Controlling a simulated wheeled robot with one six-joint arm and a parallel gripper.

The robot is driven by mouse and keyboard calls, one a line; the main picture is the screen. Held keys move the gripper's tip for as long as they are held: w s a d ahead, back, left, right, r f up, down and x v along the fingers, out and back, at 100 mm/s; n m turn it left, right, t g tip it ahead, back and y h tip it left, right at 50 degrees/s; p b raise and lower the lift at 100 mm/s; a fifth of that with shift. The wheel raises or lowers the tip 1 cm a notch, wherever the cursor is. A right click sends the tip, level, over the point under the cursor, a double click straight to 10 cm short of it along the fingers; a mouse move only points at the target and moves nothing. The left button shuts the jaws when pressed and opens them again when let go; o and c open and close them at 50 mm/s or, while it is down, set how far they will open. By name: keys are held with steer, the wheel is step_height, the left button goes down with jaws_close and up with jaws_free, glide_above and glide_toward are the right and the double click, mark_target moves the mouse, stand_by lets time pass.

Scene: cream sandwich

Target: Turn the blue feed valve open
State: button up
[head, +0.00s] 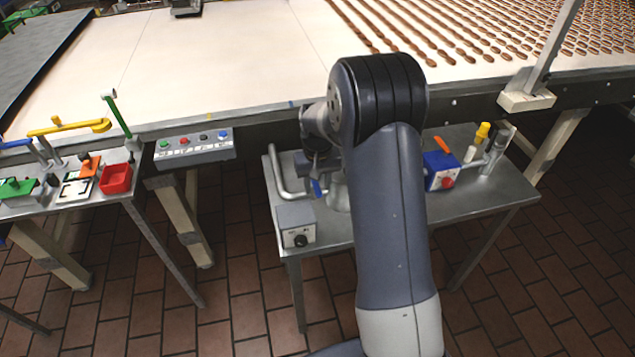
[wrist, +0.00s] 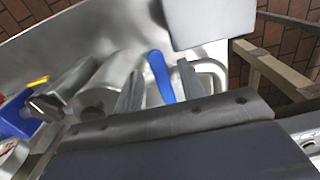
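The blue feed valve handle (wrist: 161,77) shows in the wrist view as a blue lever standing between the two grey fingers of my gripper (wrist: 160,88). A gap shows on each side of the handle, so the fingers look open around it and apart from it. In the head view only a small part of the blue handle (head: 317,188) shows below my gripper (head: 318,170), over the left part of the metal table (head: 470,205). My arm hides much of the valve and its pipework there.
A grey box with a black knob (head: 296,226) sits at the table's front left, close to the handle. A bent pipe (head: 279,177) runs behind it. A blue box with a red knob (head: 440,172) and yellow-topped parts stand right. The conveyor (head: 230,60) lies behind.

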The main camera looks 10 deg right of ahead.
steer(key=shift+c, duration=0.5)
jaws_close()
